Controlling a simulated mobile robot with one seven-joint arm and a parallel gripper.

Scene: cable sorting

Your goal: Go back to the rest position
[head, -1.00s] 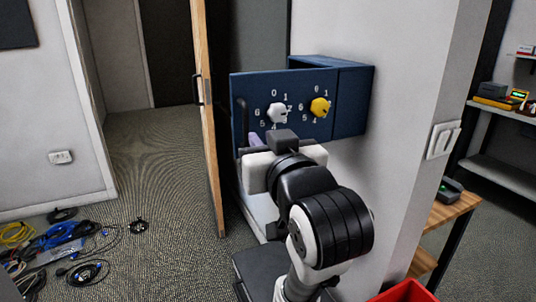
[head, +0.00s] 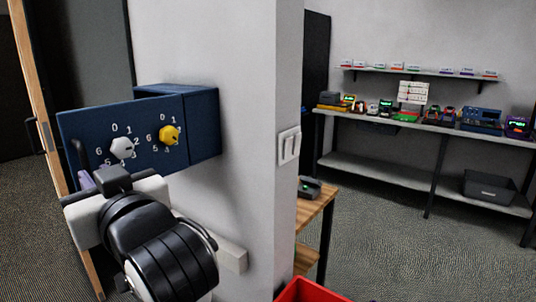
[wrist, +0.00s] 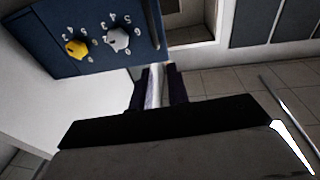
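The blue box (head: 205,125) is fixed to the light wall. Its front panel (head: 80,125) carries a white dial (head: 122,148) and a yellow dial (head: 169,135), each ringed by numbers. A dark handle stands at the panel's left edge. In the wrist view the panel, with the yellow dial (wrist: 76,48) and white dial (wrist: 117,38), is at upper left. My gripper (wrist: 154,85) is just beside the panel's handle edge in that view. A pale strip shows between its dark fingers; I cannot tell whether it is something held. In the head view my arm hides most of the gripper.
A wooden door (head: 42,120) stands left of the box. A wall corner with a light switch (head: 289,146) is to the right. Behind it are a small wooden table (head: 312,208), a red bin (head: 308,291) and shelves (head: 400,168) of devices. Open floor lies before the shelves.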

